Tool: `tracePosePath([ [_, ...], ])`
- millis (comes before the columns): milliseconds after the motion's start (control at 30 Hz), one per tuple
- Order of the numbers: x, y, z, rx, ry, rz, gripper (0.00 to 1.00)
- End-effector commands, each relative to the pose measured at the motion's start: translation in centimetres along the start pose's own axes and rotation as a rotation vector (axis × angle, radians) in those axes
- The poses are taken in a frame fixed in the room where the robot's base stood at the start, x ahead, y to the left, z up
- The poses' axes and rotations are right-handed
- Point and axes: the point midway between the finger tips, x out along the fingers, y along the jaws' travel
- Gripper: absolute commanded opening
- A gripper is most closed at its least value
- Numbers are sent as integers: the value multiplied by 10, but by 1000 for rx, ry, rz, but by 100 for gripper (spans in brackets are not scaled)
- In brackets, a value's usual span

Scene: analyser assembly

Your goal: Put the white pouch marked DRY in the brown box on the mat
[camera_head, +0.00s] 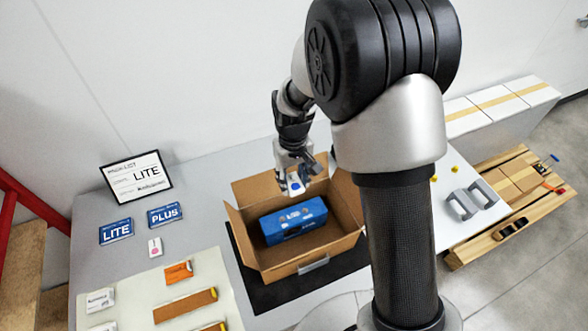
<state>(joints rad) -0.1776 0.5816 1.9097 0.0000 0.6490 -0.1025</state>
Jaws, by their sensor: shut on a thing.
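My gripper (294,182) is above the open brown box (272,272), toward its back wall. It is shut on a small white pouch (296,187) with a blue mark; its lettering is too small to read. The pouch hangs over the box's interior, just behind a blue carton (293,221) that lies inside. I cannot tell whether the pouch touches the carton. The brown box stands on the black mat (250,285) with its flaps open.
A LITE sign (136,177), blue LITE (116,231) and PLUS (165,215) cards and a white tag (155,247) are on the left. A pale tray (140,292) holds orange and white items. A grey two-pronged part (471,201) lies right.

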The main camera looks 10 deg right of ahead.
Motion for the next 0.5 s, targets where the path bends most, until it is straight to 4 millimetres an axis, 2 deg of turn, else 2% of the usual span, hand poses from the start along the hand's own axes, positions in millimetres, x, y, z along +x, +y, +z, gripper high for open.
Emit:
tracePosePath([
  [500, 58, 0, 0, 0, -2, 0, 21],
])
